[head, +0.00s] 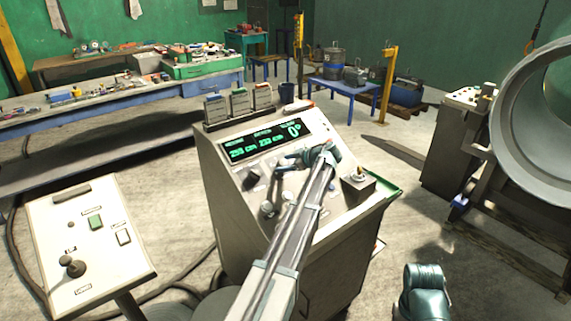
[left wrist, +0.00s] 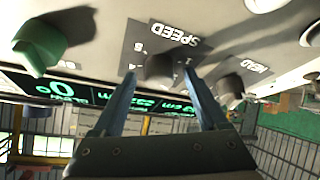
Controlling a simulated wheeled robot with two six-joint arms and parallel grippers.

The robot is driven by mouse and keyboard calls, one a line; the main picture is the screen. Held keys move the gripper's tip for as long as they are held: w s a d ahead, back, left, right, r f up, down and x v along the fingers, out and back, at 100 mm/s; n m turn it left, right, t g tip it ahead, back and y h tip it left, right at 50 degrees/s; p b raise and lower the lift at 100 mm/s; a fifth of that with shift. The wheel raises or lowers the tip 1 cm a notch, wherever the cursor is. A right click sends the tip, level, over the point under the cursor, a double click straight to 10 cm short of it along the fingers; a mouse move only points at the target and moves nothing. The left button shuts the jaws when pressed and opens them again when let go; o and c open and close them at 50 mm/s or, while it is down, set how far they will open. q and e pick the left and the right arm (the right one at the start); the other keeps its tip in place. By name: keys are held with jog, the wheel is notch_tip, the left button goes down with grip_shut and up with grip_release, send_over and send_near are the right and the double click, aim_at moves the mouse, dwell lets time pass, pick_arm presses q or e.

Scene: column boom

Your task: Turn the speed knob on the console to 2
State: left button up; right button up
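The console (head: 225,150) stands in the middle of the head view, with a sloped panel and a lit green display (head: 265,143). In the left wrist view, upside down, the dark speed knob (left wrist: 160,70) sits beside a label reading SPEED. My left gripper (left wrist: 160,76) is open, one blue finger on each side of the knob; I cannot tell whether either touches. Its scale numbers are partly hidden and hard to read. My right gripper's fingers do not show.
In the left wrist view a green knob (left wrist: 40,45) and the HEAD knob (left wrist: 230,88) flank the speed knob closely. A control pedestal (head: 90,235) is at left, a large metal ring (head: 540,130) at right.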

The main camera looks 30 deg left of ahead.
pick_arm(q)
jog(key=p+v, duration=0.7)
jog(key=v, duration=0.7)
jog(key=s+d+f+m+h, duration=0.3)
jog(key=s+d+m, duration=0.4)
jog(key=s+d, duration=0.3)
jog(key=s+d+f+m+g+h+b, duration=0.1)
jog(key=s+d+f+m+h, duration=0.3)
jog(key=s+d+m, duration=0.4)
jog(key=s+d+f+m+g+h+b, duration=0.1)
jog(key=s+d+f+m+h, duration=0.2)
jog(key=s+d+f+m, duration=0.2)
jog(key=s+d+m, duration=0.1)
jog(key=s+d, duration=0.3)
jog(key=s, duration=0.2)
jog(key=s+d+m, duration=0.2)
jog(key=s+d, duration=0.1)
jog(key=s, duration=0.3)
jog(key=shift+s+d+f, duration=0.35)
jog(key=shift+s+f, duration=0.05)
